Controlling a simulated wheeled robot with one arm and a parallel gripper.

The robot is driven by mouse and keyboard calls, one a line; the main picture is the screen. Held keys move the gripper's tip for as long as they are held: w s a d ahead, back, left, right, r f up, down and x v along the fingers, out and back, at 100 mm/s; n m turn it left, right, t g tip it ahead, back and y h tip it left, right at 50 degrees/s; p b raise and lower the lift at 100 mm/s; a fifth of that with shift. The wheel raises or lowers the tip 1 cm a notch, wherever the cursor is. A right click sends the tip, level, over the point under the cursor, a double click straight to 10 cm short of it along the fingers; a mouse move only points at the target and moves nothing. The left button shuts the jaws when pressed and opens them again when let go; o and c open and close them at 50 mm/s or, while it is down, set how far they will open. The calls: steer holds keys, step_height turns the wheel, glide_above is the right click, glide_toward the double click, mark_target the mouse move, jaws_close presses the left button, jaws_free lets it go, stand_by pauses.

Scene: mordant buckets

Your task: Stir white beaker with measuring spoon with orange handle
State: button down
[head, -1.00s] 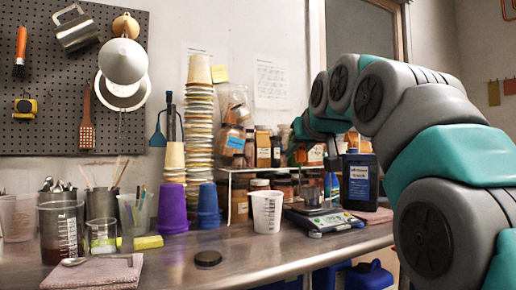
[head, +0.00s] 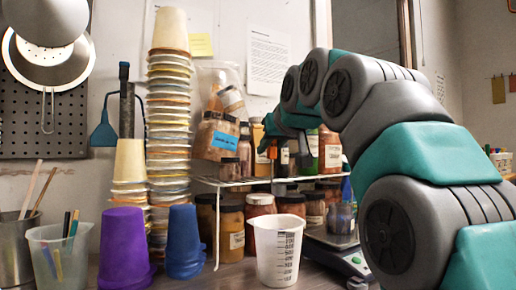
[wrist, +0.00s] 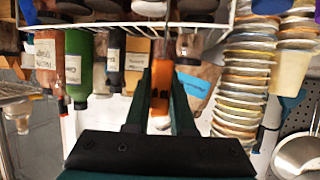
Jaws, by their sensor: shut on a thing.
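The white beaker (head: 278,252), with dark graduation marks, stands upright on the metal counter in the lower middle of the head view. My gripper (wrist: 161,72) is shut on the measuring spoon's orange handle (wrist: 161,92), which sits between the two dark fingers in the wrist view. In the head view my gripper is small, in front of the shelf jars, above and apart from the beaker. A bit of orange shows there. The spoon's bowl is not clear in either view, and the beaker's inside is hidden.
A wire shelf (head: 232,183) with several jars stands behind the beaker. Purple (head: 125,248) and blue (head: 185,242) cups and a tall cup stack (head: 168,120) stand to its left. A scale (head: 350,262) is close on the right, partly behind my arm.

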step_height(320, 180, down, 14)
steer(key=b, duration=0.7)
steer(key=shift+w+r+b, duration=0.2)
steer(key=shift+b, duration=0.15)
stand_by(0.7)
